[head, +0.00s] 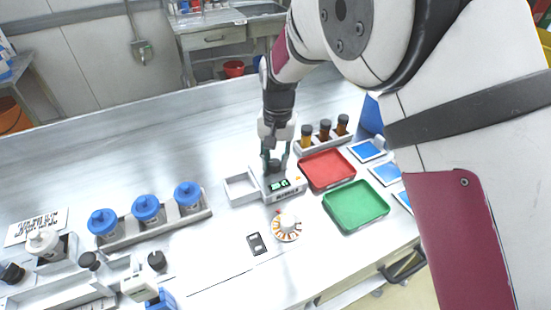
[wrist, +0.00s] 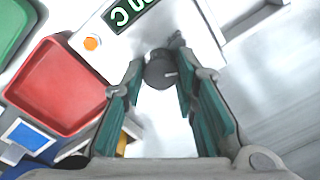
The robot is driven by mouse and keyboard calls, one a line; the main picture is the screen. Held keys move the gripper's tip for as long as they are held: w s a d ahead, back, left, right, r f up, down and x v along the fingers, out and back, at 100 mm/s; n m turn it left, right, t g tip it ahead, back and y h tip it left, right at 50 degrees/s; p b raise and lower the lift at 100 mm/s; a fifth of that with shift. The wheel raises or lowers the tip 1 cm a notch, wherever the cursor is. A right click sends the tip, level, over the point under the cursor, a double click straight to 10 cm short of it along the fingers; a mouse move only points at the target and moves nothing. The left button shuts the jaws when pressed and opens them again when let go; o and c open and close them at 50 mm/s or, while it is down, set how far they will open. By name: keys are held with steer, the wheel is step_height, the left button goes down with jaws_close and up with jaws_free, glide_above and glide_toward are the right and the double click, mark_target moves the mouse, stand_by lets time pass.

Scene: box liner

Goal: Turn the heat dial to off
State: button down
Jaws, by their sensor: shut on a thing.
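A white device (head: 254,193) with a lit green display (head: 280,185) stands mid-bench. In the wrist view the display (wrist: 128,12) is cut off at the top and shows digits and a C. The heat dial, a dark round knob with a pale pointer line (wrist: 160,70), sits on this device. My gripper (wrist: 158,66) reaches down over it and is shut on it, with one green-padded finger on each side. In the head view my gripper (head: 274,161) partly hides the dial. An orange spot (wrist: 91,44) shows beside the display.
A red tray (head: 327,169) and a green tray (head: 356,206) lie to the right. Brown vials (head: 325,130) stand behind. Blue-capped bottles (head: 147,209) stand left. The bench behind left is clear.

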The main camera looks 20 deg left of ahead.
mark_target(277, 160)
steer(key=n+b, duration=0.3)
steer(key=n, duration=0.2)
steer(key=shift+w+n, duration=0.15)
steer(key=shift+n, duration=0.25)
steer(key=n+b, duration=0.2)
steer(key=n, duration=0.3)
stand_by(0.4)
steer(key=c, duration=1.3)
jaws_free()
step_height(277, 160, up, 12)
steer(key=shift+w+r, duration=0.1)
steer(key=shift+w, duration=0.05)
steer(key=shift+d, duration=0.1)
